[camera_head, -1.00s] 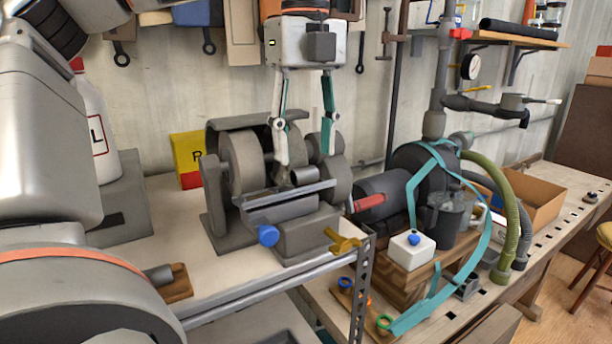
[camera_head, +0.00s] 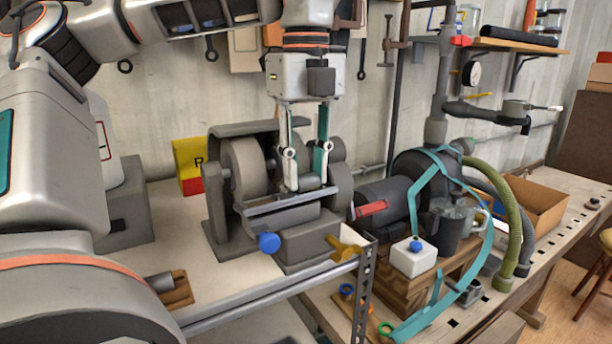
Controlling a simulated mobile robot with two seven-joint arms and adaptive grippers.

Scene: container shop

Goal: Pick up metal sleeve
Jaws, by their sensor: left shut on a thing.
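The metal sleeve (camera_head: 306,182) is a short grey cylinder at the grey bench machine with round wheels (camera_head: 262,190), just behind its front bar. My left gripper (camera_head: 305,181) points straight down over the machine, with one finger on each side of the sleeve. It is shut on the sleeve, whose sides are partly hidden by the fingers. I cannot tell whether the sleeve still touches the machine. My right gripper is not in view.
A blue knob (camera_head: 269,243) and a yellow clamp (camera_head: 345,249) are at the front. A red and yellow box (camera_head: 187,165) stands behind left. A dark pump (camera_head: 383,193) with hoses is close on the right. A wooden holder (camera_head: 180,290) lies front left.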

